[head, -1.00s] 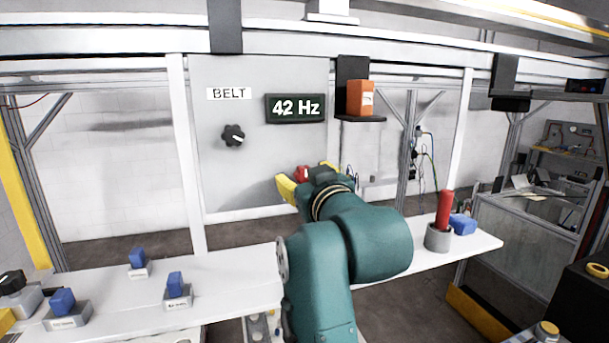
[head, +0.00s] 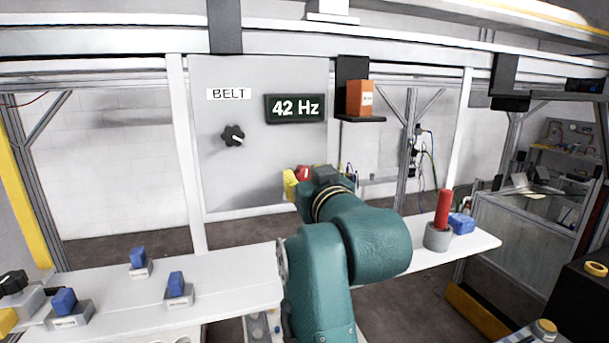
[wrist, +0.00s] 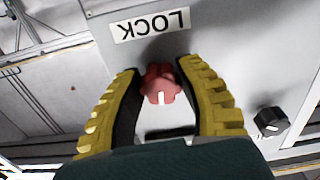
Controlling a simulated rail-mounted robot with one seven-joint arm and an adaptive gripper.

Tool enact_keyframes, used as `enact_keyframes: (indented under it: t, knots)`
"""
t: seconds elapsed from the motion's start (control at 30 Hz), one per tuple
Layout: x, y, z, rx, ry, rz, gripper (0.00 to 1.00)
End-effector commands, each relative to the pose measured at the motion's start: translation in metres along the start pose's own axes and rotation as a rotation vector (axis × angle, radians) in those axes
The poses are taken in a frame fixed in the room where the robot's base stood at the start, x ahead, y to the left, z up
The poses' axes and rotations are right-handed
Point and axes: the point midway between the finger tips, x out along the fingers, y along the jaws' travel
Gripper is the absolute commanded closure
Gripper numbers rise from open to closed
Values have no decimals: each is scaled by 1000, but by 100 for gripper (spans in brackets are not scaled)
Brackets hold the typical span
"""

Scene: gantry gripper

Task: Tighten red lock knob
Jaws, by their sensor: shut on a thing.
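The red lock knob (wrist: 161,84) is on the grey panel (wrist: 235,55), beside a white LOCK label (wrist: 150,24) that appears upside down in the wrist view. Its white mark is at the lower side in that view. My gripper (wrist: 158,72) has its two yellow-ribbed fingers on either side of the knob and is shut on it. In the head view the red knob (head: 304,173) shows just past a yellow finger (head: 290,183); my wrist hides the other finger and the LOCK label.
A black BELT knob (head: 232,135) and a 42 Hz display (head: 295,108) are on the panel. An orange box (head: 360,98) stands on a small black shelf to the right. Blue-knobbed blocks and a red-handled grey holder (head: 438,238) stand on the white tables.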

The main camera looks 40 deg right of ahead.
Motion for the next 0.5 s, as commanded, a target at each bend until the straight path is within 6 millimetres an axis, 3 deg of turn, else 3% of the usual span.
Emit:
enact_keyframes:
  t: [0.5]
  knots:
    - [2,-2,2,461,-7,0,99]
